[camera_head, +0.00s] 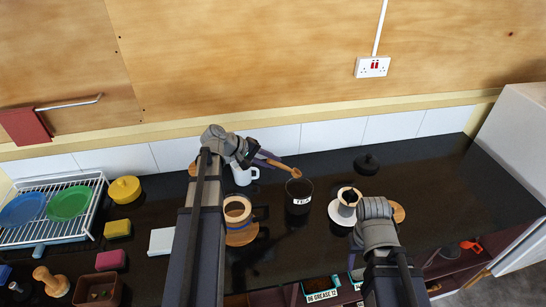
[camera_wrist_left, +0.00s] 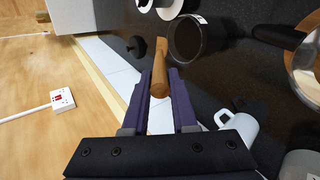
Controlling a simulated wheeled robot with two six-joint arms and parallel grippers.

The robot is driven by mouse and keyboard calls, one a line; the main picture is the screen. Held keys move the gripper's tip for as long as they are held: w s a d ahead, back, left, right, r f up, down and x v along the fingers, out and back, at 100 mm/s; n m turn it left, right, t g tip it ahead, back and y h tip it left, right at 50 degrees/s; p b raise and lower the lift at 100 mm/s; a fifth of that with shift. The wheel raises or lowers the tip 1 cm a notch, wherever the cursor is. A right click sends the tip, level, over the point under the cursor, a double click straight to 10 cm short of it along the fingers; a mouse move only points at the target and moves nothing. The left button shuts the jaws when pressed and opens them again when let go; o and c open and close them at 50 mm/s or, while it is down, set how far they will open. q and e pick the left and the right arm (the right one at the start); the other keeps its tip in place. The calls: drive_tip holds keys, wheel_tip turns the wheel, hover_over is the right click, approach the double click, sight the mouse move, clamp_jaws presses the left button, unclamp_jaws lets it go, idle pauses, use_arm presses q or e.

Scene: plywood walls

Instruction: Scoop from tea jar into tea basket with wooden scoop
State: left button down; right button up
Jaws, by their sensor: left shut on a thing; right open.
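The wooden scoop (camera_head: 280,165) is gripped by my left gripper (camera_head: 262,158); in the left wrist view the scoop (camera_wrist_left: 160,68) lies between the purple fingers (camera_wrist_left: 160,88). The scoop's far end is near the back left of the tea jar's rim, and I cannot tell whether it touches. The dark, open tea jar (camera_head: 299,205) has a white label; it also shows in the left wrist view (camera_wrist_left: 187,40). A white vessel with a dark opening (camera_head: 347,207), possibly with the tea basket, stands right of the jar. My right gripper (camera_head: 362,203) is beside it, its fingers mostly hidden by the wrist.
A pan with a tan rim (camera_head: 238,217) stands on a round wooden board, left of the jar. A white mug (camera_head: 244,175) stands behind it. A dish rack (camera_head: 52,237) holds plates at the far left. Clear black worktop lies at the right.

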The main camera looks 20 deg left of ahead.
use_arm(q)
drive_tip(key=shift+w+d+f, duration=0.15)
drive_tip(key=shift+d+f, duration=0.1)
drive_tip(key=shift+f, duration=0.2)
wheel_tip(320, 180, down, 12)
drive_tip(key=w+d+t+h+b, duration=0.1)
drive_tip(key=d+h+b, duration=0.1)
drive_tip(key=b, duration=1.3)
drive_tip(key=s+a+r+t+h+b, duration=0.2)
drive_tip(key=a+r+t+h+b, duration=0.1)
drive_tip(key=r, duration=0.4)
drive_tip(key=shift+s+a+r+n+t+h+b, duration=0.35)
drive_tip(key=shift+a+h+b, duration=0.2)
drive_tip(key=shift+h+b, duration=0.25)
drive_tip(key=shift+w, duration=0.15)
